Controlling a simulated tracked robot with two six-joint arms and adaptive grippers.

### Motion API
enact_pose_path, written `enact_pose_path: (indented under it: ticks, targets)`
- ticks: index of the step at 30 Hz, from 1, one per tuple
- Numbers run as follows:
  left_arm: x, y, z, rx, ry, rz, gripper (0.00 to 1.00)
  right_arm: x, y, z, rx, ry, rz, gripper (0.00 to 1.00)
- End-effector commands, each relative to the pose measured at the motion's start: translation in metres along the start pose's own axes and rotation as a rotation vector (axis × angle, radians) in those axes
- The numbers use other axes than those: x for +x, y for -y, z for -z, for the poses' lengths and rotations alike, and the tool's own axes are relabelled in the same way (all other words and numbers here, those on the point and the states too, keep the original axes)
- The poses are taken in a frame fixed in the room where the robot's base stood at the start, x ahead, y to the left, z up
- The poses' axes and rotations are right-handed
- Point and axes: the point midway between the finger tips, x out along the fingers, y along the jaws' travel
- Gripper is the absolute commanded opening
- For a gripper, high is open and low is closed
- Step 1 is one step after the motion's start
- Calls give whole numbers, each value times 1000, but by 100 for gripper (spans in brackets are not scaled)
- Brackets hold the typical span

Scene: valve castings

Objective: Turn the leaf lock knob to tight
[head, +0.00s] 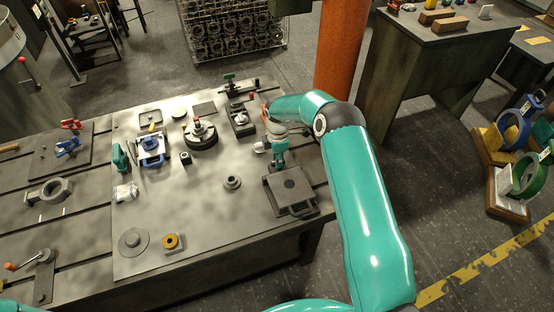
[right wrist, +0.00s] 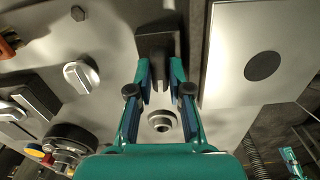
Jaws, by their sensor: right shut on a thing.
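My right gripper (head: 278,158) is low over the right part of the bench, beside a dark square fixture (head: 290,190) with a round dark spot. In the right wrist view the two fingers (right wrist: 160,82) are closed on the sides of a dark grey piece (right wrist: 155,42). I cannot tell for sure that this piece is the leaf lock knob; the fingers hide its lower part. The plate with the dark round spot (right wrist: 225,70) lies to its right. A silver knob with a raised bar (right wrist: 80,72) stands apart on the left. My left gripper is not in view.
A small flanged ring (head: 232,182) stands on the bench plate (head: 205,225). A round fixture (head: 200,138) and a blue-handled clamp (head: 151,150) stand further left. An orange post (head: 340,50) rises behind my right arm. The plate's front middle is clear.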

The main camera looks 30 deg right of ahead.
Motion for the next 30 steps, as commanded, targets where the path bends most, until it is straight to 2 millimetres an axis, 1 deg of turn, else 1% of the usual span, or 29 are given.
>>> enact_pose_path:
  ticks: [8,14,21,30]
  targets:
    - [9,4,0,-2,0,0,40,1,-4,-1,47,-4,-6,0]
    - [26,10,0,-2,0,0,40,3,-5,-1,154,-4,-11,0]
    - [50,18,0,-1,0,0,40,3,-5,-2,357,-6,-13,0]
    - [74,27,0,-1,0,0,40,1,-5,-3,643,-9,-14,0]
